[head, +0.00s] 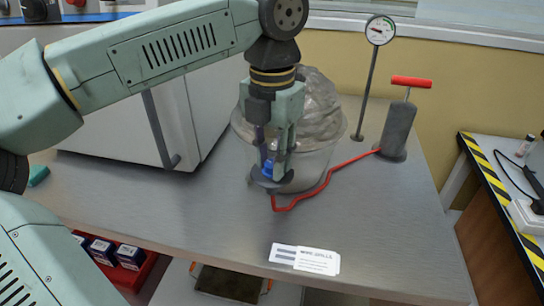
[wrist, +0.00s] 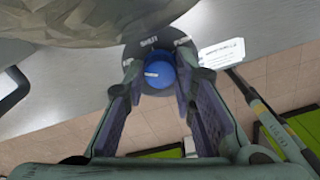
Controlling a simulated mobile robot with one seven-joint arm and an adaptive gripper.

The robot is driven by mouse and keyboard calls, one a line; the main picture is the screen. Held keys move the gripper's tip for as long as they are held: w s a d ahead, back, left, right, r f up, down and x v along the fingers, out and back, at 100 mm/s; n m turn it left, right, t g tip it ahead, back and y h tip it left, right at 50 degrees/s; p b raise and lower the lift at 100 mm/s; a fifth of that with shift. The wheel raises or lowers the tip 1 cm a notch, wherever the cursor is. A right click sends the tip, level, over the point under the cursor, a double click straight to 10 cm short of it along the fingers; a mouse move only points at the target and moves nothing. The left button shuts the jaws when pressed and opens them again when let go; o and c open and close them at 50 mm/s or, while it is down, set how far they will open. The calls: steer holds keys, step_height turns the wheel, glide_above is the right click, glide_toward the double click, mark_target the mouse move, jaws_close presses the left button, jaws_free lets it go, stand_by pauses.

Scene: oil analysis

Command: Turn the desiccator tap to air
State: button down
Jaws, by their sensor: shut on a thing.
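The glass desiccator (head: 315,160) stands on the grey bench, with crumpled, translucent grey material over its top. Its blue tap (head: 268,167) sits low at its front, on a dark round plate. In the wrist view the blue tap (wrist: 159,74) shows a white mark pointing left, and the dark plate (wrist: 150,50) carries small white lettering, mostly too small to read. My gripper (head: 272,172) points down at the tap, and its fingers are shut on the tap's two sides. In the wrist view my gripper (wrist: 158,95) has one finger on each side of the tap.
A red hose (head: 322,185) runs from the tap to a grey hand pump (head: 398,130) with a red handle. A gauge (head: 380,30) stands on a thin post behind. A white cabinet (head: 130,115) is at left. A printed card (head: 304,258) lies near the front edge.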

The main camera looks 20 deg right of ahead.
steer(key=c, duration=1.6)
jaws_free()
step_height(320, 180, up, 12)
steer(key=shift+r, duration=0.1)
steer(key=shift+d, duration=0.1)
